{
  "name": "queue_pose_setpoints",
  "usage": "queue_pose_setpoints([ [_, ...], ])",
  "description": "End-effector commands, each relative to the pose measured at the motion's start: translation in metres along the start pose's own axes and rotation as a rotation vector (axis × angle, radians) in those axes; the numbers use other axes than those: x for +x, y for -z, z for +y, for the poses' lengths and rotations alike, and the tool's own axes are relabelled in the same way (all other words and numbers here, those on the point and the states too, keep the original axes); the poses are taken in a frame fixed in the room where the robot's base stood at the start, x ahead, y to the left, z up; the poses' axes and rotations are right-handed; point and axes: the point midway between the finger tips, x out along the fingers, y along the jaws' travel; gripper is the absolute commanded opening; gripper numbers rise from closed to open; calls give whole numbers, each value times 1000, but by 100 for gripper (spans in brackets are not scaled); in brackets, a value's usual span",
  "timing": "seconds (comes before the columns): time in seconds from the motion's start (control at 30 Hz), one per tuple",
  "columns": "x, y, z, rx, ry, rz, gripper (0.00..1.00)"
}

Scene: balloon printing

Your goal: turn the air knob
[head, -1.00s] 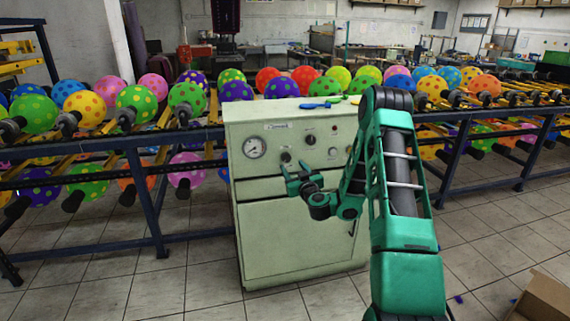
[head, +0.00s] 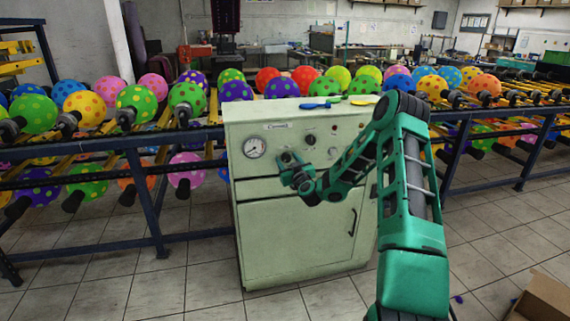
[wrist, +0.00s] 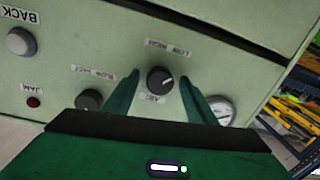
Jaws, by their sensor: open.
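The air knob (wrist: 160,79) is a round black knob with a pale pointer line, on the panel of a pale green machine (head: 300,225). In the wrist view it sits between the two green fingers of my gripper (wrist: 159,77), with a "LOW HIGH" label above it and an "AIR" label below. The fingers are open, one on each side, with a gap visible around the knob.
A pressure gauge (wrist: 221,110) is close beside one finger. Another black knob (wrist: 88,100), a red button (wrist: 33,102) and a grey "BACK" button (wrist: 20,42) lie on the other side. Racks of dotted balloons (head: 139,97) stand behind the machine.

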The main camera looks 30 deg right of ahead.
Motion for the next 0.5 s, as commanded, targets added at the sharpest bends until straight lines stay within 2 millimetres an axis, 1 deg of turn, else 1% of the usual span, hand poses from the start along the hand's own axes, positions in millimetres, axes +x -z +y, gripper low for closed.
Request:
queue_pose_setpoints([
  [0.2, 0, 0, 0, 0, 0, 0, 51],
  [0.23, 0, 0, 0, 0, 0, 0, 46],
  [0.27, 0, 0, 0, 0, 0, 0, 39],
  [0.3, 0, 0, 0, 0, 0, 0, 30],
  [0.37, 0, 0, 0, 0, 0, 0, 15],
  [0.4, 0, 0, 0, 0, 1, 0, 10],
  [0.43, 0, 0, 0, 0, 1, 0, 10],
  [0.47, -2, 1, -10, 1, 2, -1, 10],
  [0.5, -1, 1, -7, 1, 2, 0, 10],
])
